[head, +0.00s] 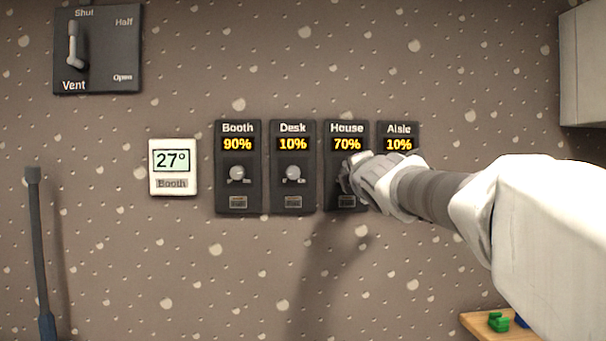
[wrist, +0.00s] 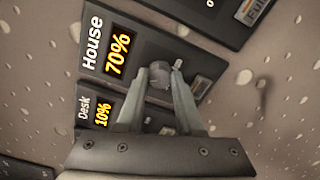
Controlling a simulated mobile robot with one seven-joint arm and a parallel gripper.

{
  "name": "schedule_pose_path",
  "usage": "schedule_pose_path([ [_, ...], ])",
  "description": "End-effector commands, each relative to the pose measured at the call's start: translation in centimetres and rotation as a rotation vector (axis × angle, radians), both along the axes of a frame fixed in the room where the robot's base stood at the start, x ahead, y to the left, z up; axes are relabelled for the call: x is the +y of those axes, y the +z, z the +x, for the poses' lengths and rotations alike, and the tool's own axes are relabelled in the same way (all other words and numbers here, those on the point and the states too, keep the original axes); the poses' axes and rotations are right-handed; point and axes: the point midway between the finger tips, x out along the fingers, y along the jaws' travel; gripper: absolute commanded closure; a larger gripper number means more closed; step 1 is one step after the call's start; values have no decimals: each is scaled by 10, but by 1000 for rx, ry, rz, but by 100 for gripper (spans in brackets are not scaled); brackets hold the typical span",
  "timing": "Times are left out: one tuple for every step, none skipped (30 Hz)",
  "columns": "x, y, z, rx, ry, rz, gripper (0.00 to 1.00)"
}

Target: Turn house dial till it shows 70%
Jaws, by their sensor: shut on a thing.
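The House dial panel (head: 347,135) is dark, mounted on the wall, and its yellow display reads 70%. It also shows in the wrist view (wrist: 150,40), tilted, with 70% readable. My gripper (head: 352,175) is at the House panel and covers its knob in the head view. In the wrist view my gripper (wrist: 162,78) has its two fingers on either side of the round grey House knob (wrist: 161,76), shut on it.
Booth (head: 238,196) reads 90%, Desk (head: 293,196) reads 10%, and Aisle (head: 398,130) reads 10%, partly hidden by my arm. A white 27° thermostat (head: 173,185) hangs left. A Vent lever panel (head: 110,50) is upper left. A shelf (head: 480,322) with green and blue pieces is lower right.

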Motion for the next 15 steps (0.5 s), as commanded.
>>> schedule_pose_path([
  [0,0,0,0,0,0,100],
  [0,0,0,0,0,1,100],
  [0,0,0,0,0,1,100],
  [0,0,0,0,0,1,100],
  [0,0,0,0,0,1,100],
  [0,0,0,0,0,1,59],
  [0,0,0,0,0,1,54],
  [0,0,0,0,0,1,49],
  [0,0,0,0,0,1,41],
  [0,0,0,0,0,2,36],
  [0,0,0,0,0,2,35],
  [0,0,0,0,0,2,35],
  [0,0,0,0,0,2,35],
  [0,0,0,0,0,2,35],
  [0,0,0,0,0,2,35],
])
